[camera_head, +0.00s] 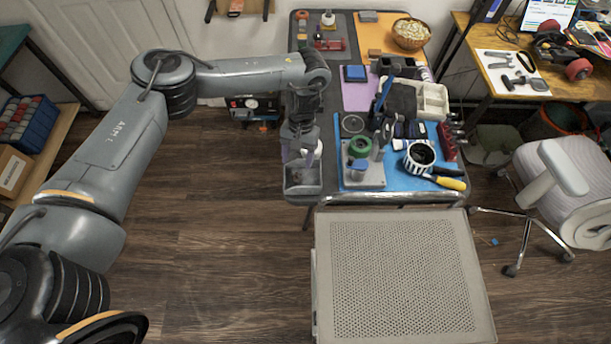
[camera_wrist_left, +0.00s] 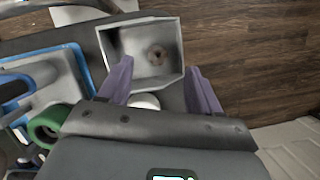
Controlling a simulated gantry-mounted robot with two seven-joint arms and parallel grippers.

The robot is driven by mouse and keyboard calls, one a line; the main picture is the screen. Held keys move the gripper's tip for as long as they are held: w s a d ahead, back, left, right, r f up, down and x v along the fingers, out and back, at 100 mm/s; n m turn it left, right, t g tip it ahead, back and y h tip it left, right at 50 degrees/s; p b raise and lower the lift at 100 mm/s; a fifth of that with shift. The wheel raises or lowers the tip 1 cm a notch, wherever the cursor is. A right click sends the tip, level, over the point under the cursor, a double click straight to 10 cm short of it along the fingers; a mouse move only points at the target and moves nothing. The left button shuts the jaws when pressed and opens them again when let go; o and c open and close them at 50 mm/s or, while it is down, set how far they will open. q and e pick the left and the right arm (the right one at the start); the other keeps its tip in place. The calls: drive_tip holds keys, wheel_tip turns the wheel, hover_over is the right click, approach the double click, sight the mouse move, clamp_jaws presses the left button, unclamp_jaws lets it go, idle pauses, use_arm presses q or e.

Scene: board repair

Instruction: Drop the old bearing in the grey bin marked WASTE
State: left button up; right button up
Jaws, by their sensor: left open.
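The grey bin (camera_head: 303,190) stands at the front left corner of the workbench. It also shows in the left wrist view (camera_wrist_left: 126,42), where I look down into it. A small brown, rusty-looking ring, which looks like the old bearing (camera_wrist_left: 157,53), lies inside on the bin's floor. My left gripper (camera_head: 301,150) is above and just behind the bin. Its two purple fingers (camera_wrist_left: 160,84) are spread apart with nothing between them. No WASTE marking is readable. My right gripper is not in view.
A green ring (camera_head: 360,146) sits on a grey fixture plate right of the bin, on a blue mat (camera_head: 398,183). A white round object (camera_wrist_left: 144,101) is close beside the bin. A perforated grey surface (camera_head: 402,275) lies in front of the bench. Open floor lies to the left.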

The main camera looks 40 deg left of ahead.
use_arm(q)
drive_tip(key=p+v, duration=0.2)
drive_tip(key=v, duration=0.6)
drive_tip(key=shift+r, duration=0.4)
drive_tip(key=shift+w+a, duration=0.1)
drive_tip(key=shift+w, duration=0.05)
